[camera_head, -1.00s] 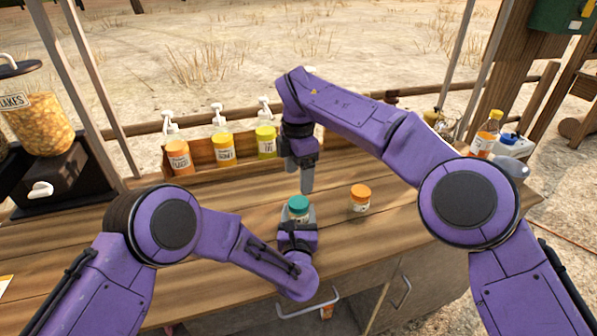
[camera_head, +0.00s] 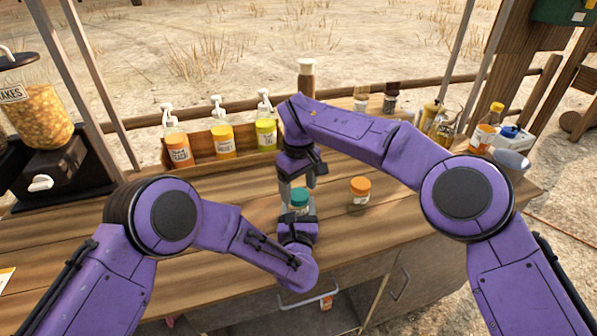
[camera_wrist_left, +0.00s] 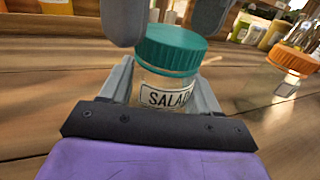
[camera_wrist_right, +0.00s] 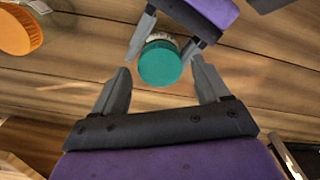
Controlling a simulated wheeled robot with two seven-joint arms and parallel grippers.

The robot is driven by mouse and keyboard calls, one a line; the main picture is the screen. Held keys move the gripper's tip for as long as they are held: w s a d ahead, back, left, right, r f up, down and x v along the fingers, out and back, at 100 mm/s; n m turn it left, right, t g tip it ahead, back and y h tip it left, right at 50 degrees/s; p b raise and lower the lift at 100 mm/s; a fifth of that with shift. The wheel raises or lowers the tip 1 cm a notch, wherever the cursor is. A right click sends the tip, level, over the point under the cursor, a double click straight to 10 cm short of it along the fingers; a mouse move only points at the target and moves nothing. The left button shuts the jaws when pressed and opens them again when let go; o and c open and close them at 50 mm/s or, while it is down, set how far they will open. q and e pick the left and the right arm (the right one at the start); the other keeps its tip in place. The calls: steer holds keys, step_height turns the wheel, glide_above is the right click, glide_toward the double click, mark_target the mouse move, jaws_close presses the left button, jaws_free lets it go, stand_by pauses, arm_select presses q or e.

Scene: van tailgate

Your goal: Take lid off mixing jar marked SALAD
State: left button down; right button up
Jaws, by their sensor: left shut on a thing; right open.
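The jar marked SALAD (camera_wrist_left: 165,92) stands upright on the wooden counter, with its teal lid (camera_wrist_left: 171,48) on. The lid also shows in the head view (camera_head: 299,195) and the right wrist view (camera_wrist_right: 159,64). My left gripper (camera_head: 299,215) is shut around the jar's glass body, below the lid. My right gripper (camera_wrist_right: 163,82) is open and points down just above the lid; its fingers straddle the lid in the right wrist view without visibly touching it. In the left wrist view its fingertips hang at the lid's top edge.
A second jar with an orange lid (camera_head: 360,186) stands close by on the right. A wooden rack (camera_head: 205,147) with several pump bottles is at the back left. Bottles (camera_head: 485,132) stand at the back right.

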steer(key=shift+f, duration=0.6)
steer(key=c, duration=1.1)
steer(key=n, duration=0.7)
steer(key=shift+n, duration=0.3)
steer(key=n, duration=2.1)
steer(key=shift+w+n, duration=0.1)
steer(key=shift+n, duration=0.2)
steer(key=n, duration=0.6)
steer(key=shift+r, duration=0.1)
steer(key=n, duration=1.2)
steer(key=shift+n, duration=0.4)
steer(key=n, duration=0.6)
